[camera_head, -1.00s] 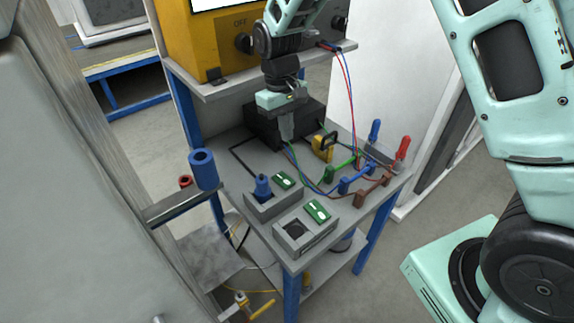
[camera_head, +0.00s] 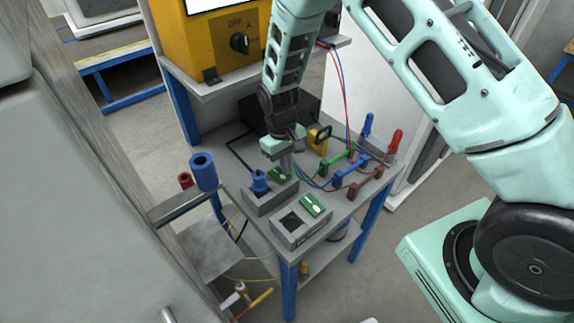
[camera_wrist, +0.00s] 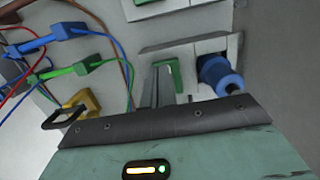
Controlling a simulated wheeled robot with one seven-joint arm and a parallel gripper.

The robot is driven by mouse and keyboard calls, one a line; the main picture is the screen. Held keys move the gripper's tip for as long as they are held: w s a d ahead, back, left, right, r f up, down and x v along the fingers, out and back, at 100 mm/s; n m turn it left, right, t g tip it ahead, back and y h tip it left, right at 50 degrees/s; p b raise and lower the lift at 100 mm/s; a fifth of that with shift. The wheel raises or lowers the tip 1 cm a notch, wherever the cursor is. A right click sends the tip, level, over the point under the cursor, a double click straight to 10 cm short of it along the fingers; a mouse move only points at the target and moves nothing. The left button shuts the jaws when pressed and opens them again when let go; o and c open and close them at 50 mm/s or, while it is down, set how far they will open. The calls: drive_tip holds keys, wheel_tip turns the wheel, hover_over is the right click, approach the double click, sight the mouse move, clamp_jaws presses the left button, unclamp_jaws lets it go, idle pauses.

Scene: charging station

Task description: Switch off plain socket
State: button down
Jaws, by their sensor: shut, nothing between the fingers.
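Two grey socket boxes sit at the front of the grey bench. The rear box (camera_head: 261,203) holds a blue plug (camera_head: 260,183) and has a green switch (camera_head: 278,174). The front box (camera_head: 300,237) has an empty dark opening and a green switch (camera_head: 312,205) with a pale lever. I cannot tell by marking which is the plain socket. My gripper (camera_head: 286,164) is shut and empty, pointing down right at the rear box's switch. In the wrist view its fingers (camera_wrist: 160,90) overlap that green switch (camera_wrist: 173,76), beside the blue plug (camera_wrist: 220,76). Contact cannot be told.
A yellow padlock (camera_head: 318,139) and several coloured plugs and cables, including a green connector (camera_head: 334,166) and a blue one (camera_head: 350,173), lie right of my gripper. A black box (camera_head: 300,108) stands behind. A yellow cabinet (camera_head: 215,45) with an OFF knob is on the upper shelf.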

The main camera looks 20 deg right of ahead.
drive_tip(key=shift+s+f, duration=0.15)
drive_tip(key=shift+f, duration=0.85)
drive_tip(key=shift+f, duration=0.1)
drive_tip(key=shift+s+d+f+b, duration=0.1)
drive_tip(key=shift+s+f+b, duration=0.05)
drive_tip(key=shift+f+b, duration=0.2)
drive_tip(key=shift+r, duration=0.2)
drive_tip(key=shift+r+p, duration=0.7)
drive_tip(key=shift+r, duration=0.05)
drive_tip(key=shift+r+p, duration=0.4)
drive_tip(key=shift+r, duration=0.1)
wheel_tip(320, 180, up, 13)
drive_tip(key=s+b, duration=0.1)
drive_tip(key=shift+s+d, duration=0.3)
drive_tip(key=shift+s, duration=0.1)
